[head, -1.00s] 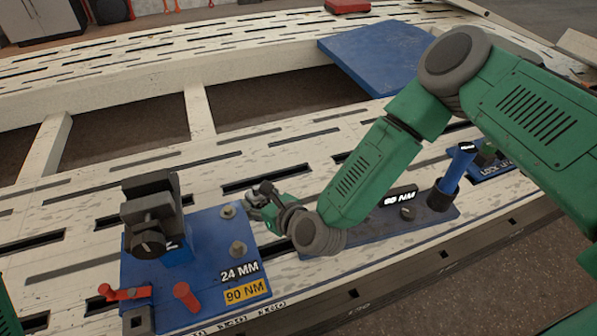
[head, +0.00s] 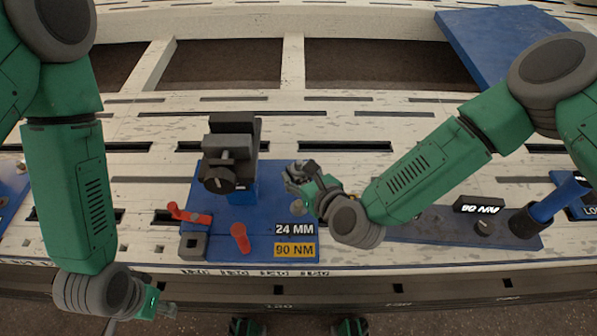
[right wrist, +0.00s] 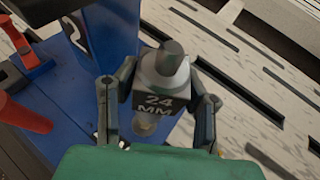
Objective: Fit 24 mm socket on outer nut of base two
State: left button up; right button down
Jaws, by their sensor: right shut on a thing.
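The 24 mm socket (right wrist: 166,85) is grey with a dark "24 MM" band. My right gripper (right wrist: 165,95) is shut on it, with a finger at each side. In the head view the right gripper (head: 300,174) is over the right side of the blue base plate (head: 275,190), labelled 24 MM and 90 NM. One nut (head: 298,207) shows just in front of the gripper; a nut (right wrist: 145,127) also shows below the socket in the wrist view. I cannot tell whether the socket touches a nut. My left gripper (head: 162,308) is low at the front left, clear of the plate.
A dark clamp-like block (head: 230,150) stands on the plate left of my right gripper. Red handles (head: 240,238) are near the plate's front.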

jog(key=b, duration=0.4)
send_over(299, 203)
jog(key=shift+w+f, duration=0.15)
jog(key=shift+f, duration=2.4)
jog(key=shift+f+b, duration=1.7)
jog(key=shift+f, duration=0.15)
jog(key=c, duration=0.9)
grip_release()
jog(key=v, duration=1.2)
jog(key=shift+f, duration=0.1)
